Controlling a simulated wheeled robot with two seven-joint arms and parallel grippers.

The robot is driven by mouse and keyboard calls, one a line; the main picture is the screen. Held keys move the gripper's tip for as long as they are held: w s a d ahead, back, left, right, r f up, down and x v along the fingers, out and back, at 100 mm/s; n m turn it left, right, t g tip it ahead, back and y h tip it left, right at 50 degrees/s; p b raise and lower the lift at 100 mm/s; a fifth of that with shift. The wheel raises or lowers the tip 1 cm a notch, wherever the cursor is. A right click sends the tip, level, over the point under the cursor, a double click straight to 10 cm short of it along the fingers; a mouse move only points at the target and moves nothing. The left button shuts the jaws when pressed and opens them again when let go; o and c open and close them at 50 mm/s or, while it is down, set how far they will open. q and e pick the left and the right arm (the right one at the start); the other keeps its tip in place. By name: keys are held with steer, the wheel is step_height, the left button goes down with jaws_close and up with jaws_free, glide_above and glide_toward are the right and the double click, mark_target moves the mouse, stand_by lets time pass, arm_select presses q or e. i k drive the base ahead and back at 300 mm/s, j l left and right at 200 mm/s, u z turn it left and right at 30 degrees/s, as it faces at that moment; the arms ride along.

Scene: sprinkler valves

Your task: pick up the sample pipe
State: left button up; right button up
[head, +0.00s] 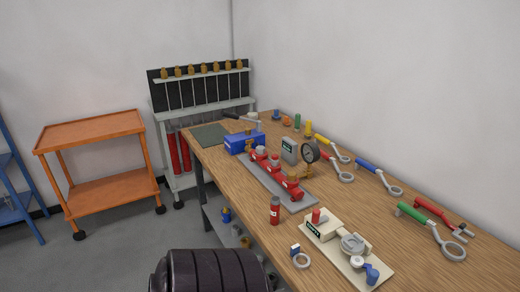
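I cannot tell for sure which thing is the sample pipe. A short upright red cylinder with a pale label (275,211) stands near the front edge of the wooden workbench (235,172). Long red pipes (180,152) stand upright in the lower part of the grey rack at the back. A red valve assembly (274,171) lies on a grey plate in the middle of the bench. Neither of my grippers is in view.
A cream board with fittings (321,241) and a loose ring (301,261) lie near the bench's near end. Several coloured wrenches (432,230) lie along the wall side. An orange cart (90,131) stands left. A dark ribbed shape crosses the bottom edge.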

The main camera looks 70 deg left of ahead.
mark_target(275, 200)
steer(key=u, duration=2.2)
steer(key=z, duration=0.3)
steer(key=i+j+z, duration=0.1)
steer(key=j+z, duration=0.15)
steer(key=i+j+z, duration=0.1)
steer(key=j+z, duration=0.15)
steer(key=j, duration=0.15)
steer(key=j+z, duration=0.3)
steer(key=i+j, duration=0.05)
steer(key=j, duration=0.05)
